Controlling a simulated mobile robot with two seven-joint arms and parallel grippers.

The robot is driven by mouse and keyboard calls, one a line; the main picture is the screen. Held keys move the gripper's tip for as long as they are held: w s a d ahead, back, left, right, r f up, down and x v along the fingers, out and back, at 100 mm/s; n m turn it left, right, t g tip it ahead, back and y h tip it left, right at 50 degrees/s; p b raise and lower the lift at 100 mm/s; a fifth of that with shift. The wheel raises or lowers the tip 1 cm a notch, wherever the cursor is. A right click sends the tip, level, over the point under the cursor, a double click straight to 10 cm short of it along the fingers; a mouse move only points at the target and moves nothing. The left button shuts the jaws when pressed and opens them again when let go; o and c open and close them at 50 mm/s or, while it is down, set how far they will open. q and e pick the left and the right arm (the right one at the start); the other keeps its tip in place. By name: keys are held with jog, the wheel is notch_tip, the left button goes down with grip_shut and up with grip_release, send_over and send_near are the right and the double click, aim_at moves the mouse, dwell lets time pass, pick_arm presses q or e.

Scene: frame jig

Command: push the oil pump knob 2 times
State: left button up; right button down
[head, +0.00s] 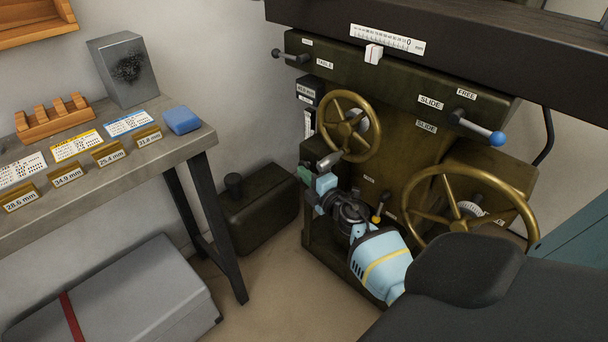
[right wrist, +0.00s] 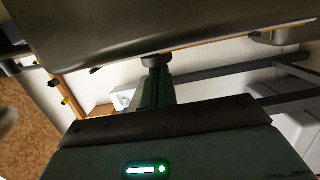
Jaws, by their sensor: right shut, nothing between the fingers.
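My right gripper (head: 305,174) is at the lower left of the green-brown machine (head: 400,185) in the head view. It is small there and partly covered by my light blue wrist. In the right wrist view the closed fingers (right wrist: 157,85) rise from the gripper body, with nothing seen between them. A dark olive surface (right wrist: 150,25) fills the top of that view near the fingertips; contact cannot be told. A stubby grey cylinder (head: 329,160) shows just above the gripper, but I cannot tell whether it is the oil pump knob. My left gripper is not in view.
Two brass handwheels (head: 348,97) (head: 408,206) and a blue-tipped lever (head: 497,138) stick out from the machine. A dark box (head: 265,215) stands on the floor left of it. A workbench (head: 190,144) and a grey case (head: 130,290) are farther left, with some bare floor between.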

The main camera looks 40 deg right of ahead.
aim_at(306, 163)
jog(key=shift+d+r, duration=0.15)
jog(key=shift+d, duration=0.1)
notch_tip(306, 163, up, 4)
jog(key=p, duration=0.3)
jog(key=s+a+p, duration=0.3)
jog(key=s+a, duration=0.6)
jog(key=s, duration=0.4)
jog(key=shift+s+a+r, duration=0.15)
jog(key=shift+a+r, duration=0.2)
jog(key=shift+d+f, duration=0.1)
jog(key=w+f+b, duration=0.1)
jog(key=d+f, duration=0.1)
jog(key=f, duration=0.1)
jog(key=w+f+b, duration=0.1)
jog(key=f, duration=0.1)
jog(key=shift+w+d+b, duration=0.2)
jog(key=shift+w+b, duration=0.15)
